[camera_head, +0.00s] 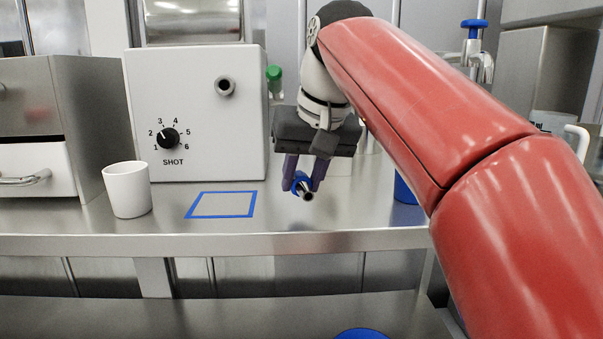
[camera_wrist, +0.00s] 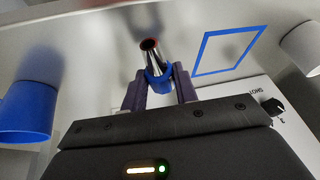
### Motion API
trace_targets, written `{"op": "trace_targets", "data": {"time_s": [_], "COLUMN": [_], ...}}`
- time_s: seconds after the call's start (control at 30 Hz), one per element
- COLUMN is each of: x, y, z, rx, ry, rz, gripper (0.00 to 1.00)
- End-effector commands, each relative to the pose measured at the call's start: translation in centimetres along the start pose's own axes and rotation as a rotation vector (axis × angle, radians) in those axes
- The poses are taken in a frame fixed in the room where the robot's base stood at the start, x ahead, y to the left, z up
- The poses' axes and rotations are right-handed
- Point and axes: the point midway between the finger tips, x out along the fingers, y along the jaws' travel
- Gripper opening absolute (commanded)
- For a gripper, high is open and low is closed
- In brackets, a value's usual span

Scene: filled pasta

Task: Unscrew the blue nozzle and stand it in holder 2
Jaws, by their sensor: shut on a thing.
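My gripper (camera_head: 302,187) is shut on the blue nozzle (camera_head: 306,193), above the steel counter and in front of the white machine. The nozzle has a blue collar and a metal tip. In the wrist view the blue collar (camera_wrist: 159,82) sits between the two purple fingers, and the metal tip sticks out past them. In the head view the tip points toward the camera and down. The nozzle is apart from the machine's spout (camera_head: 224,86). I cannot make out holder 2; a pale block (camera_head: 341,166) behind my gripper is mostly hidden.
The white machine (camera_head: 200,140) has a SHOT dial. A white cup (camera_head: 127,190) stands left of a blue square outline (camera_head: 221,205) on the counter. A blue cup (camera_wrist: 25,108) is on the other side, partly hidden by my arm in the head view. A green-topped item (camera_head: 273,73) stands behind.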

Motion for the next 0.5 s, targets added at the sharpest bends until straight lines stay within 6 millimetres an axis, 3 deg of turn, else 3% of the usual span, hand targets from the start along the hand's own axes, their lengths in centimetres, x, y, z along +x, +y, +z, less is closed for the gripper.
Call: {"op": "trace_targets", "data": {"time_s": [0.17, 0.5], "x": [0.1, -2.3], "y": [2.9, 7.6], "z": [-0.3, -1.6], "rx": [0.151, 0.371], "ry": [0.016, 0.072], "rz": [-0.189, -0.485], "gripper": [0.02, 0.02]}}
